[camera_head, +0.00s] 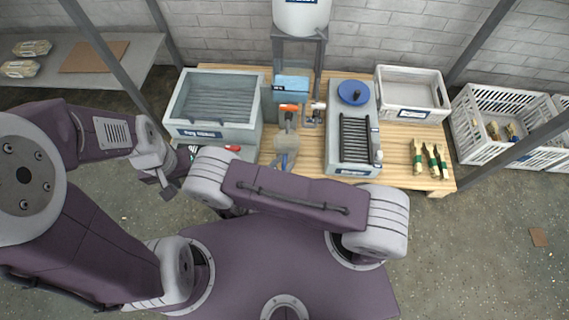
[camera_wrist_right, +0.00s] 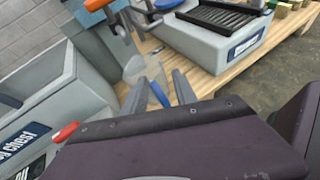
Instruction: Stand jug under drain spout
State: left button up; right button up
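A clear jug (camera_head: 286,144) with a blue handle stands at the table's front edge, below the orange-handled press (camera_head: 289,108). The clear jug also shows in the right wrist view (camera_wrist_right: 134,68), beyond my fingers. My right gripper (camera_wrist_right: 168,88) is at the jug's near side, with its two grey fingers apart and the blue handle (camera_wrist_right: 159,93) between them. A gap shows beside the handle. In the head view this gripper (camera_head: 283,164) is partly hidden by my arm. My left gripper (camera_head: 168,188) hangs left of the table, away from the jug. I cannot make out the drain spout.
A grey chest (camera_head: 212,131) stands left of the press. A grey unit with a black rack (camera_head: 352,166) stands to the right. A white tray (camera_head: 412,113), several wooden pieces (camera_head: 431,160) and white crates (camera_head: 480,148) lie farther right. A white tank (camera_head: 301,17) stands behind.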

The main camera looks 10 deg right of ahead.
jog(key=s+d+r+m+g, duration=0.6)
jog(key=d+r+m+g, duration=0.35)
jog(key=m, duration=0.35)
notch_tip(320, 180, up, 8)
jog(key=m+y, duration=0.8)
jog(key=m, duration=0.6)
jog(key=shift+s+a+t+y, duration=0.2)
jog(key=shift+s+t+y, duration=0.15)
jog(key=shift+s+y, duration=0.1)
jog(key=shift+r, duration=0.2)
notch_tip(320, 180, up, 49)
jog(key=p, duration=4.9)
jog(key=shift+r, duration=0.15)
